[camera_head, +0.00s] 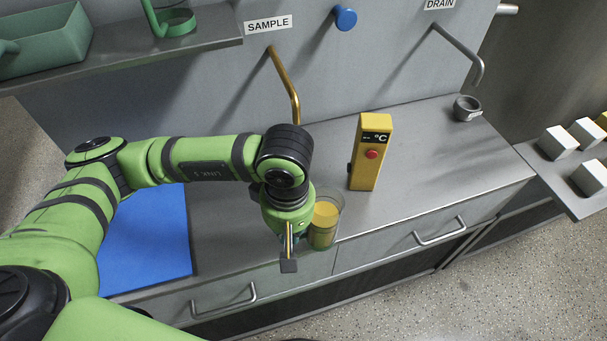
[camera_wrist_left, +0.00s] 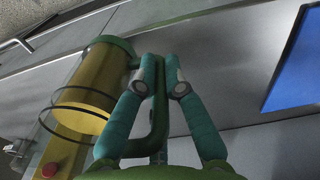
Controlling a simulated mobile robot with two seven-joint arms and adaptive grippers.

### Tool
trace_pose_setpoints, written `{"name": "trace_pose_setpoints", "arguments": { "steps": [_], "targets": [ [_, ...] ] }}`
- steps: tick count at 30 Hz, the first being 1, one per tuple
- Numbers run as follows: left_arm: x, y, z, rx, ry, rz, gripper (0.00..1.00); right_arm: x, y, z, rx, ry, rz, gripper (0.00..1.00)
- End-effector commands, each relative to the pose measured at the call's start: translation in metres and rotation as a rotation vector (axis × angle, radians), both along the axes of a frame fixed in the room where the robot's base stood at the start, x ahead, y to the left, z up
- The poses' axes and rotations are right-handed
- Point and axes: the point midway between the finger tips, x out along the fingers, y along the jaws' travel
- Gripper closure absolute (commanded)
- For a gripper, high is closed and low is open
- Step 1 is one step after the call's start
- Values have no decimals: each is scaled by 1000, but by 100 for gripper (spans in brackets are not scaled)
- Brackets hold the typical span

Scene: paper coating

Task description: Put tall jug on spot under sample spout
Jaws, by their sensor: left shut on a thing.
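The tall jug (camera_head: 325,222) is clear with yellow liquid in it and stands upright by the counter's front edge. Whether its base touches the counter is unclear. In the wrist view the jug (camera_wrist_left: 92,78) lies left of my fingers, and its green handle (camera_wrist_left: 160,118) runs between them. My left gripper (camera_wrist_left: 163,68) is shut on that handle; the head view shows the gripper (camera_head: 292,238) just left of the jug. The brass sample spout (camera_head: 285,82) comes out of the back wall under the SAMPLE label (camera_head: 268,24). The spot under it is hidden behind my left arm. My right gripper is out of view.
A yellow °C meter (camera_head: 368,160) stands on the counter right of the jug. A blue mat (camera_head: 150,245) lies at left. The drain spout (camera_head: 465,50) and a small grey cup (camera_head: 467,108) are at right. The counter (camera_head: 430,170) between meter and cup is clear.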

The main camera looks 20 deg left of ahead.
Motion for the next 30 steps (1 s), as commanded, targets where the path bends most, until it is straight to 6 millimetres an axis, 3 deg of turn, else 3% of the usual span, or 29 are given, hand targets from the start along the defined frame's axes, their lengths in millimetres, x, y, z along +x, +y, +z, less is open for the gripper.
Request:
{"name": "trace_pose_setpoints", "arguments": {
  "steps": [1,6,11,14,30],
  "targets": [
    [-8,-8,4,-5,0,70,100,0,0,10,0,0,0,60],
    [-22,-25,4,-19,-12,283,100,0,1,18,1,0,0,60],
    [-23,-28,4,-26,-16,369,100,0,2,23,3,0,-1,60],
    [-9,-18,5,-23,-16,384,100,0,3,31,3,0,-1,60],
    [106,60,6,-26,-16,379,100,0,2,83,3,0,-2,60]
  ]
}}
